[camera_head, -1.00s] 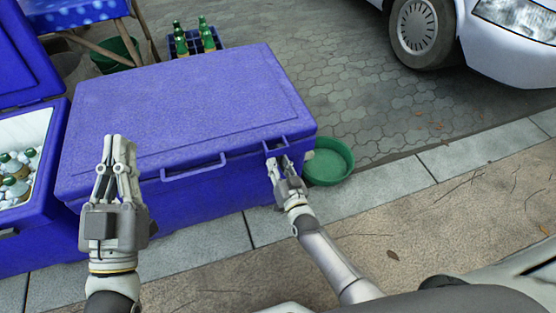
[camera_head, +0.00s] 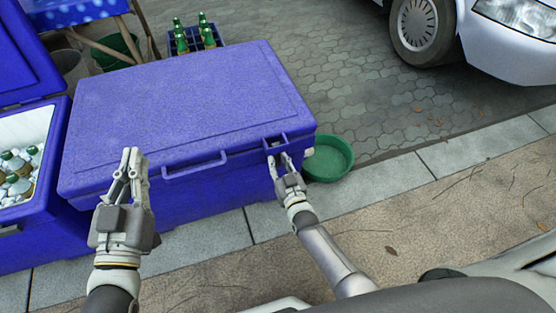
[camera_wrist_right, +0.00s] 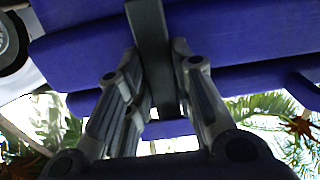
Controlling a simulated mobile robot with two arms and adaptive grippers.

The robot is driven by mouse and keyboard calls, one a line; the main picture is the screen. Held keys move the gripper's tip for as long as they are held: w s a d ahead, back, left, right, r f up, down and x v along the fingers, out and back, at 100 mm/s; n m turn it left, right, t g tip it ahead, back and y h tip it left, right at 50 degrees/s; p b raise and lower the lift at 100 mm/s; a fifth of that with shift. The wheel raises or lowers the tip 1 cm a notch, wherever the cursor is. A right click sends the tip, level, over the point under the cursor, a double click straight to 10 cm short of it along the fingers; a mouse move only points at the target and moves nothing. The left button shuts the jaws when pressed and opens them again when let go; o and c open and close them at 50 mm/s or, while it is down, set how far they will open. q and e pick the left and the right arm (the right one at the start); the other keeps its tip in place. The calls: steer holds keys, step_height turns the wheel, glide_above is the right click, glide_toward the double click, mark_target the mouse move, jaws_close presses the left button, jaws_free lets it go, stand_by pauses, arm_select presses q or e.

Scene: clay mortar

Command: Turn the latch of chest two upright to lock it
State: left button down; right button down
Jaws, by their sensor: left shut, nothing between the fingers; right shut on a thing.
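A blue chest (camera_head: 190,105) with its lid down stands in the middle of the head view, with a handle (camera_head: 195,170) on its front. My right gripper (camera_head: 279,160) is at the front right of this chest, just below the lid rim. It is shut on the dark grey latch (camera_wrist_right: 150,45), which runs up between the fingers in the right wrist view, against the blue chest. In the head view the fingers mostly hide the latch. My left gripper (camera_head: 133,155) is shut and empty, in front of the chest's left part.
An open blue chest (camera_head: 50,232) with ice and bottles stands at the left. A green basin (camera_head: 330,160) is right of the closed chest. A bottle crate (camera_head: 195,38) and a white car (camera_head: 480,45) are behind. Pavement at the right is clear.

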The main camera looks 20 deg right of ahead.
steer(key=c, duration=1.2)
jaws_free()
steer(key=shift+c, duration=0.2)
steer(key=s, duration=1.2)
steer(key=shift+d, duration=0.2)
